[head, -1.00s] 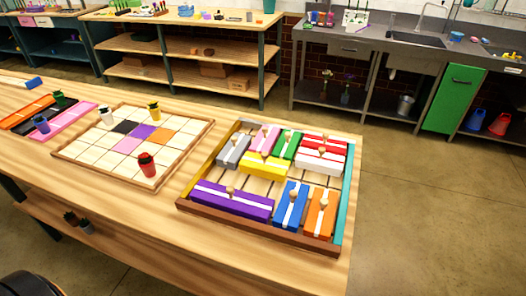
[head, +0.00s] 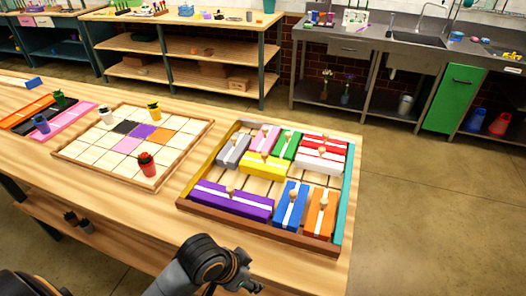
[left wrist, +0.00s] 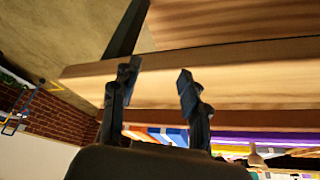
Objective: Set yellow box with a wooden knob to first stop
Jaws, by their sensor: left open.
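The yellow box (head: 259,169) with a white stripe and a wooden knob lies in the middle of the wooden sliding-block tray (head: 265,229), in the head view. Grey, pink and green boxes sit behind it, and a white box (head: 318,168) stands to its right. Bare slatted floor shows in front of it. My left gripper (left wrist: 158,74) is open and empty in the left wrist view, close to the table's front edge. In the head view its arm is at the bottom, in front of the tray and well apart from the yellow box. My right gripper is not in view.
A purple box (head: 232,203), a blue box (head: 291,207) and an orange box (head: 320,217) line the tray's front. A tile board (head: 80,165) with small pots stands left of the tray. The table strip before the tray is clear.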

